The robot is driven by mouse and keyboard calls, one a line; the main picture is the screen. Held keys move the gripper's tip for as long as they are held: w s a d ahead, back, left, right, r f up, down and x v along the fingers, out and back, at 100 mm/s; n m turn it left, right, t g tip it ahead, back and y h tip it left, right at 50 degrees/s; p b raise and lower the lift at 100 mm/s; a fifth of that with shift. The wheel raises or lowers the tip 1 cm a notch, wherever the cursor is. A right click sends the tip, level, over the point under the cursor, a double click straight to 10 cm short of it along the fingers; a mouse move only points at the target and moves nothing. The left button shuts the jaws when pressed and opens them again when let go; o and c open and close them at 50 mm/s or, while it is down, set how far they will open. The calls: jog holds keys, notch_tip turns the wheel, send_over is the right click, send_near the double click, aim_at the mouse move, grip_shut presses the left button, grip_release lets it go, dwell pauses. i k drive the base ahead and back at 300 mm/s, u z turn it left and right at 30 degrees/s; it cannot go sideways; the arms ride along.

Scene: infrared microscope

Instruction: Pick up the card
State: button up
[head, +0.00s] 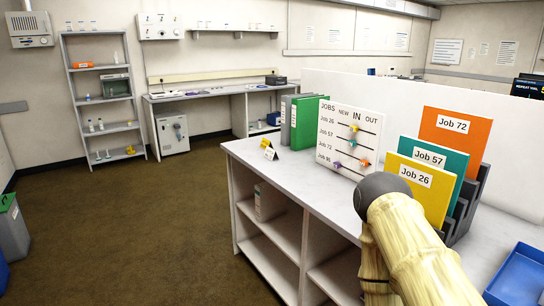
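Three labelled job cards stand upright in a dark rack (470,205) on the counter at the right: a yellow Job 26 card (425,197) in front, a teal Job 57 card (448,157) behind it, and an orange Job 72 card (465,128) at the back. Each overlaps the one behind. A tan part of my arm with a dark grey rounded end is in front of the rack and hides the lower part of the yellow card. I see no gripper fingers in this view. Which card is meant, I cannot tell.
A white jobs board (348,142) with coloured pegs stands left of the cards. Green and grey binders (306,122) and small yellow tent cards (268,149) are further left on the counter (265,165). A blue tray (522,275) is at the lower right.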

aim_at(270, 154)
jog(key=u, duration=0.4)
jog(key=i, duration=0.45)
jog(key=u, duration=0.6)
jog(key=i, duration=1.45)
jog(key=z, duration=0.95)
